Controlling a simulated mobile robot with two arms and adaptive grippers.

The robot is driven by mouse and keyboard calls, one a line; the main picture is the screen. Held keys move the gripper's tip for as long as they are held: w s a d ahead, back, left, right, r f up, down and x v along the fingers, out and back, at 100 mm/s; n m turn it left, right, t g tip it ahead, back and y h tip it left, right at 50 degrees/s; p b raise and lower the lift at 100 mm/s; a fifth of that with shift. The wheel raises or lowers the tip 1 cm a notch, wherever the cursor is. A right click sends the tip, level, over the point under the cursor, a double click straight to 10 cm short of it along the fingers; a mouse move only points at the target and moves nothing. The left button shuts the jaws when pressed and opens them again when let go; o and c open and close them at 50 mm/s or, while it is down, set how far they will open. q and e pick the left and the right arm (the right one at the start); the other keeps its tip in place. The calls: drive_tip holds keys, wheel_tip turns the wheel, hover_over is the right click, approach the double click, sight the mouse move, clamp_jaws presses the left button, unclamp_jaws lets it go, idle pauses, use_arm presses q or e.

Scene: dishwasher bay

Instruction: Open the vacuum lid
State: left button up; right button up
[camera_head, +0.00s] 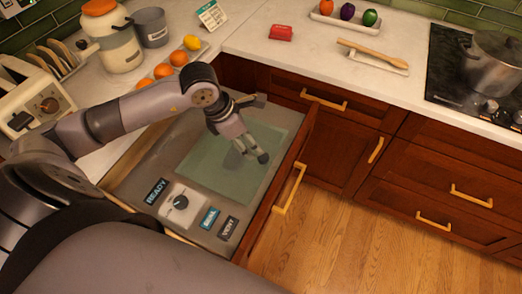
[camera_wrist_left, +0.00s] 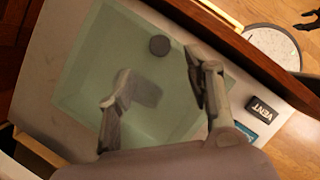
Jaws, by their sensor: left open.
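The vacuum lid (camera_head: 205,155) is a pale green, see-through panel lying flat, apparently closed, in the pulled-out drawer. It also fills the middle of the left wrist view (camera_wrist_left: 85,80). A round dark knob (camera_wrist_left: 159,45) shows on it there. My left gripper (camera_head: 250,152) points down over the right part of the lid. In the left wrist view its fingers (camera_wrist_left: 156,65) are apart with nothing between them. The knob lies just beyond the gap. Contact with the lid cannot be told. A dark shape at that view's upper right edge may be my right gripper.
The drawer panel has a dial (camera_head: 181,202) and READY, SEAL and VENT labels. The drawer front (camera_head: 275,190) with its gold handle stands over open wooden floor. The counter holds oranges, a jar (camera_head: 112,40), a toaster and a wooden spoon; a pot stands on the hob.

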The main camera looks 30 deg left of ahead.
sight(263, 156)
use_arm(q)
drive_tip(key=p+x, duration=0.1)
drive_tip(key=x, duration=0.7)
drive_tip(key=shift+w+d+f, duration=0.1)
drive_tip(key=shift+f, duration=0.2)
drive_tip(key=shift+c, duration=0.4)
clamp_jaws()
